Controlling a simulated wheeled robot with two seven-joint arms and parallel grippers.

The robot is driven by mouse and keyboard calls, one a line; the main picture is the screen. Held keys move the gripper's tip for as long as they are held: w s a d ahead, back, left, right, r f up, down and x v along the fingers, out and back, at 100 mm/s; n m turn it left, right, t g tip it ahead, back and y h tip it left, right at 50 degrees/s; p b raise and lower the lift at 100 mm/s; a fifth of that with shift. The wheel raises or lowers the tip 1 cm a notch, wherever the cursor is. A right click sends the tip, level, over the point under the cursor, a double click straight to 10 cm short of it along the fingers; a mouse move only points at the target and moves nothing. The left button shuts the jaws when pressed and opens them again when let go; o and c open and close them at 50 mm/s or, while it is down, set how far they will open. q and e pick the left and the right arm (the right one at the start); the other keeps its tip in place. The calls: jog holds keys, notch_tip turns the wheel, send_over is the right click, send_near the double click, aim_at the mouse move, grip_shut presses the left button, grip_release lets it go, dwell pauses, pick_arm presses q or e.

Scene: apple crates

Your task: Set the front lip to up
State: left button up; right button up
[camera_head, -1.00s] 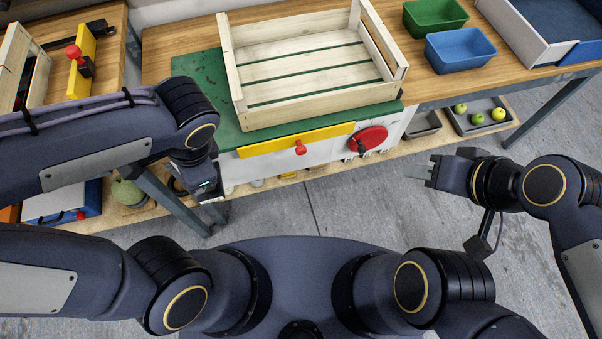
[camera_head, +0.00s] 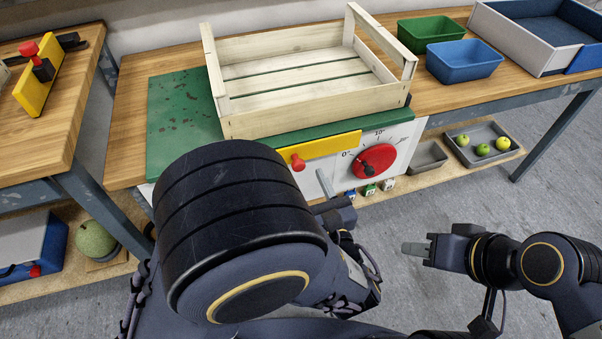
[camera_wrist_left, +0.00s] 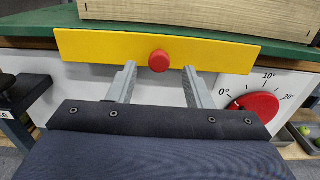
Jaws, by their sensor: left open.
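The front lip is a yellow board (camera_head: 330,145) with a red knob (camera_head: 298,162), along the front edge of the green bench top. Its face hangs in front of the white panel, below the crate. In the left wrist view, the lip (camera_wrist_left: 225,52) faces me with its red knob (camera_wrist_left: 159,61) in the middle. My left gripper (camera_wrist_left: 160,72) is open, its fingers apart on either side below the knob. In the head view my left gripper (camera_head: 326,190) is partly hidden behind my forearm. My right gripper (camera_head: 414,248) hangs over the floor at right, away from the lip.
A slatted wooden crate (camera_head: 300,115) stands on the green top (camera_head: 180,110) right behind the lip. A red dial (camera_head: 376,160) is on the panel to the right. Green (camera_head: 432,30) and blue (camera_head: 464,62) bins stand at right. Another table (camera_head: 40,130) is at left.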

aim_at(300, 167)
pick_arm(q)
jog(key=shift+x, duration=1.95)
grip_shut()
